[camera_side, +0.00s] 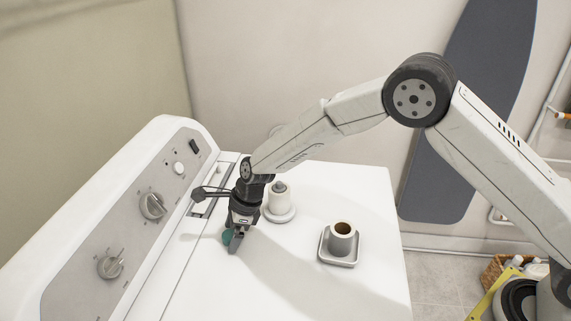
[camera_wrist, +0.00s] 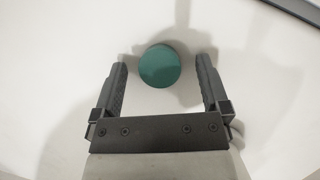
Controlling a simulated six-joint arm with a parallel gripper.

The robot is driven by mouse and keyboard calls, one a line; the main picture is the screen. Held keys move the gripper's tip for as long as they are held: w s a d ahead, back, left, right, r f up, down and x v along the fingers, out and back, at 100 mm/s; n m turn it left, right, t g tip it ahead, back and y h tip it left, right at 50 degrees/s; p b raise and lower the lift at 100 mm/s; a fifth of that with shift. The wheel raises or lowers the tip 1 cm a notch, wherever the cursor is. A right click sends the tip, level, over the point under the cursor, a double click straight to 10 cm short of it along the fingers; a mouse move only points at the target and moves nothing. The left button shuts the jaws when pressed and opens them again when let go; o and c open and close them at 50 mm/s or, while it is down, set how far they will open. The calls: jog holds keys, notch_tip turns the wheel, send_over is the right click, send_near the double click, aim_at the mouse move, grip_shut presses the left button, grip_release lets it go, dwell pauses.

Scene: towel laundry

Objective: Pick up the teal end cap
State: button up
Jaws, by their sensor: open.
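The teal end cap (camera_wrist: 160,66) is a round, flat-topped disc on the white machine top. In the wrist view it sits between the tips of my two open fingers, with a gap on each side. My gripper (camera_wrist: 163,72) is open and empty, pointing down at the cap. In the side view the teal end cap (camera_side: 227,237) shows at the left of my gripper (camera_side: 235,243), partly hidden behind a finger. Whether the fingers touch the machine top is hard to tell.
A white cylinder on a round base (camera_side: 280,198) stands close to the right of my gripper. A grey cup on a square base (camera_side: 341,243) stands further right. The control panel with knobs (camera_side: 125,235) rises at the left. The front of the machine top (camera_side: 290,285) is clear.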

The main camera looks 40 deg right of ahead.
grip_shut()
dwell(0.3)
jog(key=shift+r, duration=0.15)
jog(key=shift+r, duration=0.85)
jog(key=s+d+r, duration=0.5)
jog(key=s+r, duration=0.6)
jog(key=s, duration=0.2)
jog(key=shift+d, duration=0.15)
